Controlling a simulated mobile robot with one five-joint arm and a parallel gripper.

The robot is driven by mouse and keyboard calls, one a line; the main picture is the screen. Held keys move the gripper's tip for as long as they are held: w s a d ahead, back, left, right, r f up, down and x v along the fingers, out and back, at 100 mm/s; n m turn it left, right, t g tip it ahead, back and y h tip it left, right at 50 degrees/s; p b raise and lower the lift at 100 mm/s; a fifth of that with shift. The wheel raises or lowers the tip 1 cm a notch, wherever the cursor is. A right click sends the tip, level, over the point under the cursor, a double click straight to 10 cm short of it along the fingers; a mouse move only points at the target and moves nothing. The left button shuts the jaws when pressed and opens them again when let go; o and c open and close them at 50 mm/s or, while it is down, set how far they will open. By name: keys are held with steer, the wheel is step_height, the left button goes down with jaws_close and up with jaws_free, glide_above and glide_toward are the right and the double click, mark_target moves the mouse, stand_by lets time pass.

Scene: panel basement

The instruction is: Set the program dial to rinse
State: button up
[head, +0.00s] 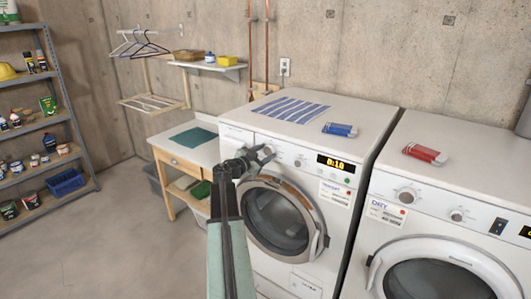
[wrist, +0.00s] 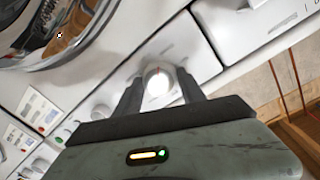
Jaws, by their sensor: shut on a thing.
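The left washing machine (head: 345,225) has a front panel with a lit display (head: 336,163) reading 0:10. My gripper (head: 262,156) is at the left part of that panel. In the wrist view my gripper (wrist: 158,88) has one finger on each side of a round white dial (wrist: 157,80) and is shut on it. A small red mark shows on the dial's upper edge. The dial is mostly hidden by the gripper in the head view. I cannot read any program labels around it. A smaller knob (head: 297,162) is to its right.
A second machine (head: 440,225) labelled DRY stands to the right, with its own knob (head: 406,195). A blue item (head: 340,129) and a striped cloth (head: 291,108) lie on the left machine. A wooden side table (head: 185,150) is at its left.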

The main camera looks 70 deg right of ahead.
steer(key=shift+s+m, duration=0.1)
steer(key=shift+m, duration=0.5)
steer(key=o, duration=1.4)
steer(key=shift+c, duration=0.2)
steer(key=v, duration=0.7)
steer(key=shift+a+p, duration=0.3)
steer(key=shift+a, duration=0.1)
